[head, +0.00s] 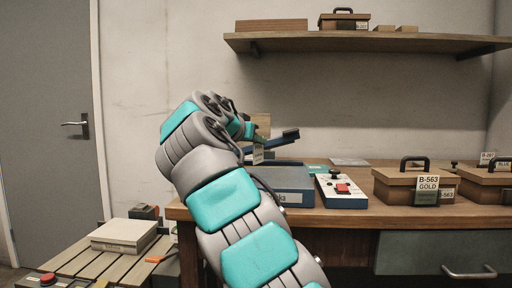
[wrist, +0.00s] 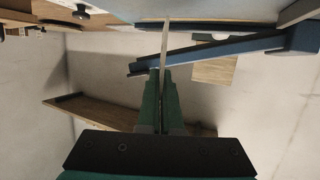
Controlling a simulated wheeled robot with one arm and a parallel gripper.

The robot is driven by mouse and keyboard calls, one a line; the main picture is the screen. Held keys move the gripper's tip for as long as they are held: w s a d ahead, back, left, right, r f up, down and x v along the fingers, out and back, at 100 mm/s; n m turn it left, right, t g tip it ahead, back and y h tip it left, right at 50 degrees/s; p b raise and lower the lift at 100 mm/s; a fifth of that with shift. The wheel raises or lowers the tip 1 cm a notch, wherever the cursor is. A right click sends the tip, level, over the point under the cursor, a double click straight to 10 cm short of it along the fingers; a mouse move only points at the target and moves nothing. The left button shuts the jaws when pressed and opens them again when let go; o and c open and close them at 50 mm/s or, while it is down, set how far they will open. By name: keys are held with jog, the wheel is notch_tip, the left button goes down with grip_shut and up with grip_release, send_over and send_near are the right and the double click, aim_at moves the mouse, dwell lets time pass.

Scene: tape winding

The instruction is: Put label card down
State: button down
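My gripper (wrist: 160,75) has its green fingers close together on a thin pale label card (wrist: 165,42), which shows edge-on in the wrist view. In the head view the card (head: 258,155) is a small whitish piece below my gripper, above the blue box (head: 284,188) on the bench. My gripper is partly hidden behind my wrist in the head view. A blue arm with a dark end (head: 285,140) is raised beside the card; it also crosses the wrist view (wrist: 235,50) close to the fingertips. I cannot tell whether the card touches anything below.
The wooden bench (head: 350,224) holds a white control box with a red button (head: 341,190) and wooden boxes with black handles, one labelled B-563 GOLD (head: 408,188). A wall shelf (head: 375,43) hangs above. A slatted table (head: 85,263) stands at left.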

jog(key=shift+w+a+f, duration=0.25)
jog(key=shift+w+f, duration=0.65)
jog(key=shift+w, duration=0.05)
jog(key=shift+f+b, duration=0.5)
jog(key=shift+f, duration=0.45)
jog(key=c, duration=1.6)
grip_release()
jog(key=shift+a+f, duration=0.1)
jog(key=shift+f, duration=0.05)
jog(key=c, duration=1.1)
grip_release()
jog(key=shift+r, duration=0.25)
